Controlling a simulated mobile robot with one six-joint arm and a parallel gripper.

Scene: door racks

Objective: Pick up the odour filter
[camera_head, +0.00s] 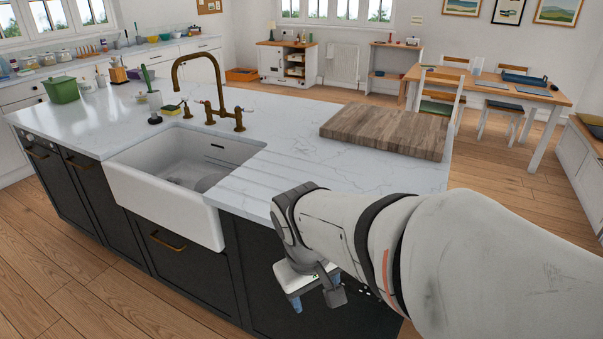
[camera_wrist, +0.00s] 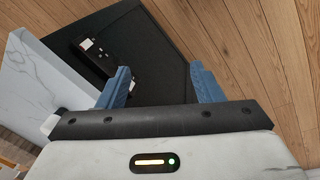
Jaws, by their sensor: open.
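I cannot make out the odour filter for certain in either view. My gripper (camera_head: 314,301) hangs beside the dark front of the kitchen island, below the worktop edge. In the wrist view my gripper (camera_wrist: 160,66) has its two blue fingers wide apart with nothing between them. Beyond them is a dark panel (camera_wrist: 155,60) of the island, with a small black and white fitting (camera_wrist: 97,48) on it, too small to identify.
The white marble worktop (camera_head: 290,125) holds a wooden block (camera_head: 388,130), a brass tap (camera_head: 208,95) and a green container (camera_head: 62,89). A white sink (camera_head: 165,205) is left of my arm. Wooden floor (camera_head: 55,270) is clear at the left; a dining table (camera_head: 500,88) stands behind.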

